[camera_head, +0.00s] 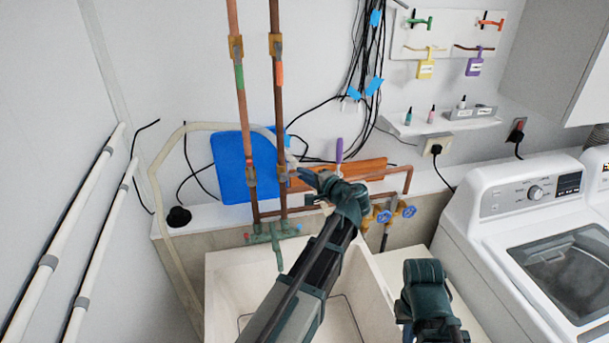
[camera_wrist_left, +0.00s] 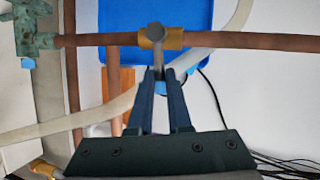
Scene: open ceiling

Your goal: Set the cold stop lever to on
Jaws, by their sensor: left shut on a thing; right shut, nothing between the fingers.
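The right pipe's lower valve (camera_head: 282,172) shows in the left wrist view as a brass body (camera_wrist_left: 153,37) with a grey lever (camera_wrist_left: 158,65). The lever stands across the pipe in that view. My left gripper (camera_head: 297,177) is at this valve; in the wrist view its fingers (camera_wrist_left: 160,77) are shut on the lever's end.
A green tap (camera_head: 272,236) with red and blue ends sits below the pipes, above a pale sink (camera_head: 228,282). A washer (camera_head: 508,205) stands right.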

